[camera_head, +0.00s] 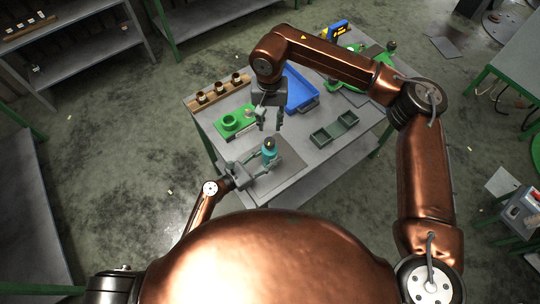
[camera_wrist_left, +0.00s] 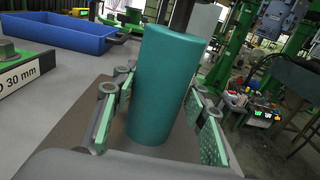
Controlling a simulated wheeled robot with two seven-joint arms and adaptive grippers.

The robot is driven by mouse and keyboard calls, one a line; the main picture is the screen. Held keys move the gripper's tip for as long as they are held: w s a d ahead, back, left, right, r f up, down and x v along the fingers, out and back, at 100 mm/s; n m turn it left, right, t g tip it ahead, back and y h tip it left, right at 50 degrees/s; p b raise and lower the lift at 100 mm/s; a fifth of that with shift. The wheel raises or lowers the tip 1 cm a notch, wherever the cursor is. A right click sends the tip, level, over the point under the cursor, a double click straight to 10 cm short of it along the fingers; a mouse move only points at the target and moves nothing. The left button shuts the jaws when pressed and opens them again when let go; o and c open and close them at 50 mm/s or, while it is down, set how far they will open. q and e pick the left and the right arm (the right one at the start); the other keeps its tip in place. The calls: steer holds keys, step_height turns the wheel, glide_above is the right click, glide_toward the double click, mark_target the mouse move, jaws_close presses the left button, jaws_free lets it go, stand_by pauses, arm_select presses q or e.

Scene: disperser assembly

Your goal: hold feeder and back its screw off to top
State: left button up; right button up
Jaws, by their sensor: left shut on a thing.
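The feeder (camera_head: 269,155) is a teal cylinder with a dark top, upright on a grey mat (camera_head: 290,158) near the table's front. My left gripper (camera_head: 262,162) is shut around it from the left. In the left wrist view the teal body (camera_wrist_left: 165,85) stands between the two finger pads of my left gripper (camera_wrist_left: 160,115); a dark shaft rises from its top. The screw itself is too small to make out. My right gripper (camera_head: 270,122) points down above the table, behind the feeder and apart from it, with its fingers spread and nothing seen between them.
A blue tray (camera_head: 300,98) lies behind the feeder. A green fixture (camera_head: 236,121) and a wooden rack with several dark cups (camera_head: 218,93) stand at the left. Bare tabletop lies between the feeder and bin.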

arm_select(q)
jaws_close()
steer(key=shift+o, duration=2.2)
jaws_free()
jaws_close()
